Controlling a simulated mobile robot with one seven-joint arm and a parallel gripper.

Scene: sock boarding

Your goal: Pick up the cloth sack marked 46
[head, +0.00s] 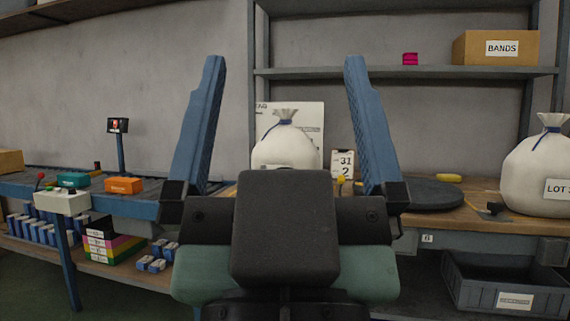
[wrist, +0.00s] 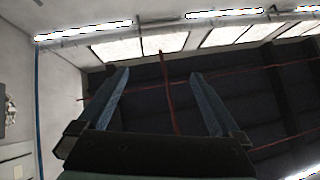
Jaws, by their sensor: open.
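My gripper (head: 285,60) is open and empty, with its two blue fingers pointing up in front of the head camera. A white cloth sack (head: 286,144) tied with a blue band stands on the workbench, beyond the gap between the fingers. Its lower part is hidden behind my gripper, and no number on it can be read. A second white cloth sack (head: 540,165) stands at the right edge, cut off by the frame. Its label starts with "LOT", and the rest is cut off. The wrist view shows my open fingers (wrist: 160,75) against the ceiling, with no sack.
The wooden workbench (head: 470,220) carries a dark round plate (head: 432,193) between the sacks. A blue-edged bench (head: 20,187) at left holds an orange box (head: 124,185) and a small display post (head: 119,135). A shelf (head: 400,72) with a BANDS box (head: 495,48) hangs above. A grey bin (head: 505,280) sits below.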

